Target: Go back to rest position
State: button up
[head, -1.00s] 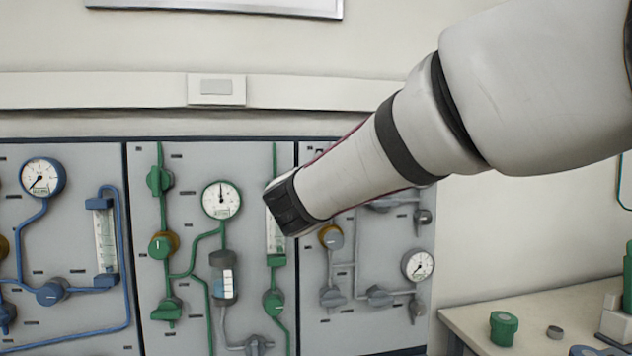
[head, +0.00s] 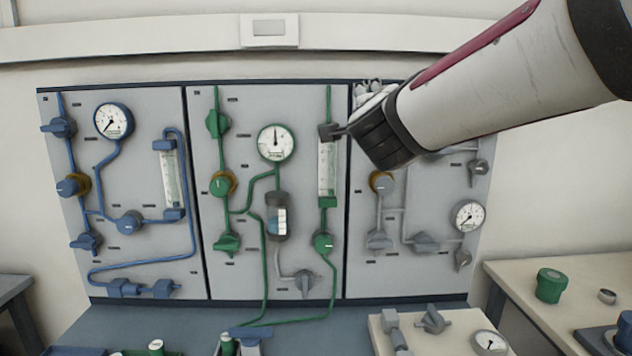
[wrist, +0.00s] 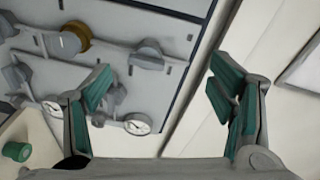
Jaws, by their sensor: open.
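My gripper (head: 345,131) is at the upper right of the head view, in front of the gas panel near the seam between its green and grey sections. One dark fingertip shows beside the green-piped flow tube. In the wrist view my gripper (wrist: 164,88) has its two green-padded fingers wide apart with nothing between them. Behind them are the grey panel's edge and the pale wall. I cannot tell from the head view whether the fingers touch the panel.
The panel has a blue section (head: 140,235), a green section (head: 232,100) and a grey section (head: 365,275).

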jog(key=s+d+f+n+g+p, duration=0.2)
jog(key=s+f+n+g, duration=0.2)
jog(key=s, duration=0.9)
jog(key=s+d+f+n+g+y+p, duration=0.1)
jog(key=s+d+f+n+g+p, duration=0.2)
jog(key=s, duration=1)
jog(key=s+d+f+n+g+y+p, duration=0.1)
jog(key=s+f+n+g, duration=0.5)
jog(key=s, duration=0.8)
notch_tip(320, 180, down, 2)
jog(key=d+n+p, duration=0.1)
jog(key=n+p, duration=0.1)
jog(key=n, duration=0.2)
jog(key=shift+d, duration=0.2)
